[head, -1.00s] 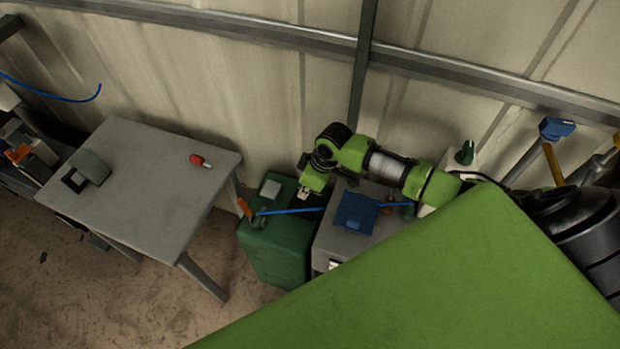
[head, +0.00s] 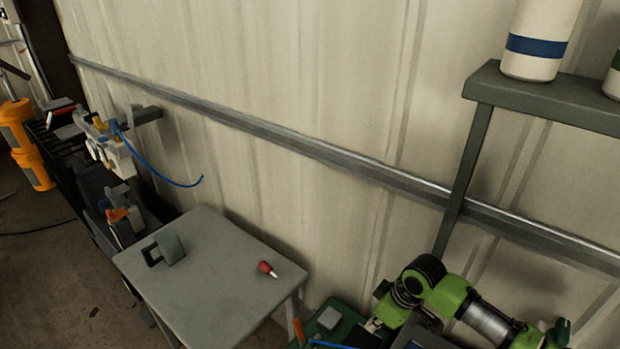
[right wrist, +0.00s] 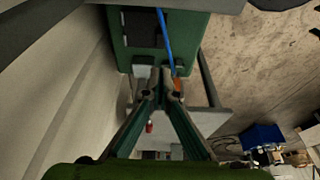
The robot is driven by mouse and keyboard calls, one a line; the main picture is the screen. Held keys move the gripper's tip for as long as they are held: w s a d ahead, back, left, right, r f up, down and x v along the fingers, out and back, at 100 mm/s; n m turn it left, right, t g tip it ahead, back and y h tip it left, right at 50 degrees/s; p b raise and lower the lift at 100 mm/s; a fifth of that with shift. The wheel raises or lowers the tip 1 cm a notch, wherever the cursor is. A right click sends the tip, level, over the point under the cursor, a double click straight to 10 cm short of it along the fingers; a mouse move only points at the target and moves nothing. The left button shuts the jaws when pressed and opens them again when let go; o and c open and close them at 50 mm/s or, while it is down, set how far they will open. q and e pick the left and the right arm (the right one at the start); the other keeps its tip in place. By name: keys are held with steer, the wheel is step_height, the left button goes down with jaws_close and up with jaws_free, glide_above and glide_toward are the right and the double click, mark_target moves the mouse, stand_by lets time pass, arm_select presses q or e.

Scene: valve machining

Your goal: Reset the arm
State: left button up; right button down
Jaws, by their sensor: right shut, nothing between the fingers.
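My right arm is green and black and comes in at the lower right of the head view. Its gripper (head: 374,325) points down-left over a green box (head: 333,316), near the bottom edge. In the right wrist view the two fingers of the right gripper (right wrist: 161,92) come together, shut and empty. The green box also shows there (right wrist: 190,48), beyond the fingertips, with a blue strip across it. Whether the fingers touch the box cannot be told. My left gripper is not in view.
A grey table (head: 215,285) stands left of the arm, bearing a red-handled item (head: 267,268) and a grey block (head: 170,247). A shelf (head: 545,100) with white bottles is on the wall at upper right. Bare floor (head: 60,270) lies at left.

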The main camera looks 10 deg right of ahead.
steer(key=s+a+m, duration=0.1)
steer(key=s+a, duration=0.9)
steer(key=s, duration=0.1)
steer(key=s+d+r+m+t+h, duration=0.1)
steer(key=s+d+r+m, duration=0.15)
steer(key=s, duration=0.35)
steer(key=s+d+r+m+h, duration=0.1)
steer(key=s+d+m, duration=0.2)
steer(key=s, duration=0.3)
step_height(320, 180, down, 26)
steer(key=g, duration=0.1)
steer(key=s+d+f+g, duration=0.1)
steer(key=s+d+f, duration=0.2)
steer(key=s+f, duration=1.3)
steer(key=shift+s+f+n+g, duration=0.3)
steer(key=shift+s+f+n, duration=0.1)
steer(key=shift+s, duration=0.65)
steer(key=shift+d, duration=0.1)
